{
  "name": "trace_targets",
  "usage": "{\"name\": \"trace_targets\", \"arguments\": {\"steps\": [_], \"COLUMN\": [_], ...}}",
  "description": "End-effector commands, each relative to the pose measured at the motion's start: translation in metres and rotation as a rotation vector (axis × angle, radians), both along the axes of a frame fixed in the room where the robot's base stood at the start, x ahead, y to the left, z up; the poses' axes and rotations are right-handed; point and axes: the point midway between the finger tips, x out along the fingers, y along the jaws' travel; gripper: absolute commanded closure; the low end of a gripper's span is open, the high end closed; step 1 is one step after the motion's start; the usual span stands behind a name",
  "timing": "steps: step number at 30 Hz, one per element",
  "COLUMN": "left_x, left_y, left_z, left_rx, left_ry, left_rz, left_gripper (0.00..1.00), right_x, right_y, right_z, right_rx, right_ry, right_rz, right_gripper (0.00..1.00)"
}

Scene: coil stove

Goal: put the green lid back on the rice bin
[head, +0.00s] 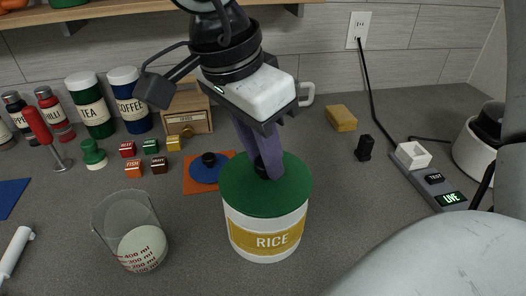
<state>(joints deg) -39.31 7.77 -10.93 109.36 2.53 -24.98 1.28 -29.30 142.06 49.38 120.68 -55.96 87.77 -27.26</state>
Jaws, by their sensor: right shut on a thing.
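The rice bin (265,241) is a white round canister with a yellow band reading RICE, upright on the grey counter. The green lid (238,193) is level over the bin's mouth and covers it, with its rim lined up with the bin; I cannot tell whether a thin gap is left. My right gripper (266,166) comes down from above, with its purple fingers shut on the lid's black knob, which they partly hide. My left gripper is not in view.
A clear measuring cup (133,232) stands left of the bin. A blue lid (207,168) lies on an orange mat (194,186) behind it. TEA (91,104) and COFFEE (131,100) canisters and small spice boxes stand at the back left. A yellow sponge (341,118) lies at the back right.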

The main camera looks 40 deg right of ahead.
Motion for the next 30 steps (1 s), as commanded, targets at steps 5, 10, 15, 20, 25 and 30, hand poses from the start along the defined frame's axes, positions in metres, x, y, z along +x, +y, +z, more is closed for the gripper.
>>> {"name": "trace_targets", "arguments": {"steps": [5, 10, 15, 20, 25, 30], "left_x": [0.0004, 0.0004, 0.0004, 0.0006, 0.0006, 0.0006], "left_y": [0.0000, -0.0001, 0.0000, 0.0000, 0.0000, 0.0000], "left_z": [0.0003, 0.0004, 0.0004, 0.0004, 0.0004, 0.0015], "left_rx": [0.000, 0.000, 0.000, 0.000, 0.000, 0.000], "left_ry": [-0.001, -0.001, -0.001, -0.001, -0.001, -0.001], "left_rz": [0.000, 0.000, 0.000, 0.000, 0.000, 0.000], "left_gripper": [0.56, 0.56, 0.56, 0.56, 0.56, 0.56], "right_x": [0.0000, 0.0000, 0.0000, -0.0001, -0.0001, 0.0000], "right_y": [0.0001, 0.0001, 0.0001, 0.0001, 0.0001, 0.0000], "right_z": [0.0003, 0.0003, 0.0003, 0.0002, 0.0002, 0.0016], "right_rx": [0.000, 0.001, 0.001, 0.001, 0.001, 0.001], "right_ry": [0.000, 0.000, 0.000, 0.000, 0.000, 0.000], "right_rz": [0.000, 0.000, -0.001, -0.001, 0.000, -0.001], "right_gripper": [1.00, 0.53, 0.53, 0.34, 0.34, 0.34]}}
